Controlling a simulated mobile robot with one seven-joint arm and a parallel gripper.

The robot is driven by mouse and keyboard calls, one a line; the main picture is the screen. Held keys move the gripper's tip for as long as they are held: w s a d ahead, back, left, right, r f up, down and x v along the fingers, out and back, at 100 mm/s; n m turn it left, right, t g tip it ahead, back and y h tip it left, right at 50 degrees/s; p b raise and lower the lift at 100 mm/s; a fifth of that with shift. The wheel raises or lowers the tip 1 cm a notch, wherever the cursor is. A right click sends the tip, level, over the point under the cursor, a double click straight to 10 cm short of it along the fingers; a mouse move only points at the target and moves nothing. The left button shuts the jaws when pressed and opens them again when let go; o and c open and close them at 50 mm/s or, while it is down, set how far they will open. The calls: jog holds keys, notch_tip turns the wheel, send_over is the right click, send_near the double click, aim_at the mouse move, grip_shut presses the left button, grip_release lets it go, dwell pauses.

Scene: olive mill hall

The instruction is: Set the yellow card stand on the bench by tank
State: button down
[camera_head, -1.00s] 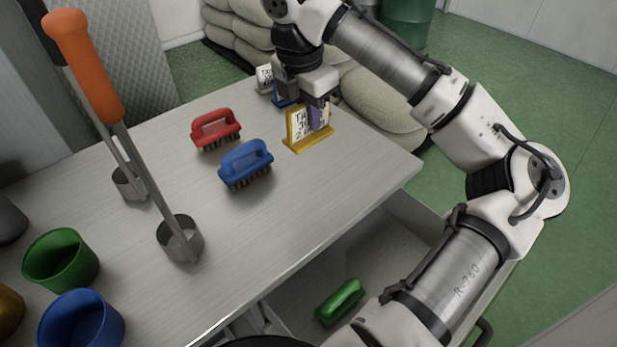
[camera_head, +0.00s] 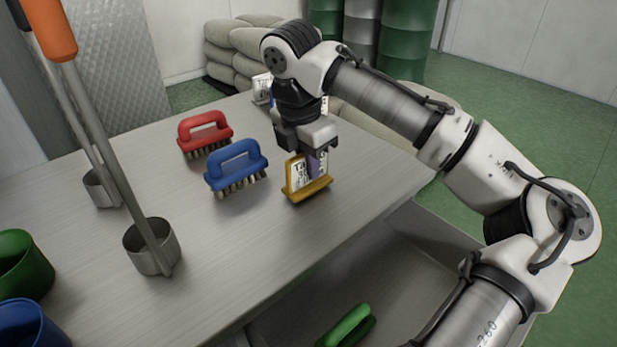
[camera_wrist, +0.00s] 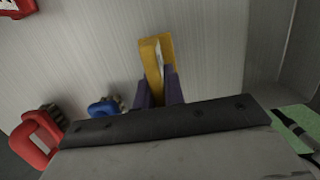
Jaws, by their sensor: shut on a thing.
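The yellow card stand (camera_head: 309,191) has a yellow base and a white card with dark lettering. My gripper (camera_head: 316,165) is shut on its upper part from above, and the purple fingers cover part of the card. The stand is upright over the right part of the bench (camera_head: 215,255), right of the blue brush. I cannot tell whether its base touches the top. In the wrist view the stand (camera_wrist: 151,56) is between the fingers (camera_wrist: 160,90). No label in view clearly marks a tank.
A blue brush (camera_head: 236,170) and a red brush (camera_head: 205,132) stand close left of the stand. Another card stand (camera_head: 262,88) is at the bench's back edge. Two long-handled scoops (camera_head: 150,250) rise at left. An open drawer holding a green brush (camera_head: 347,326) is below.

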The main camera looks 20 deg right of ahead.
jog(key=shift+f, duration=0.4)
jog(key=c, duration=1.5)
grip_release()
jog(key=r, duration=0.4)
jog(key=a+r+p, duration=0.1)
jog(key=r, duration=0.7)
jog(key=shift+s+a+r, duration=0.1)
jog(key=shift+s+a, duration=0.2)
jog(key=shift+a, duration=0.05)
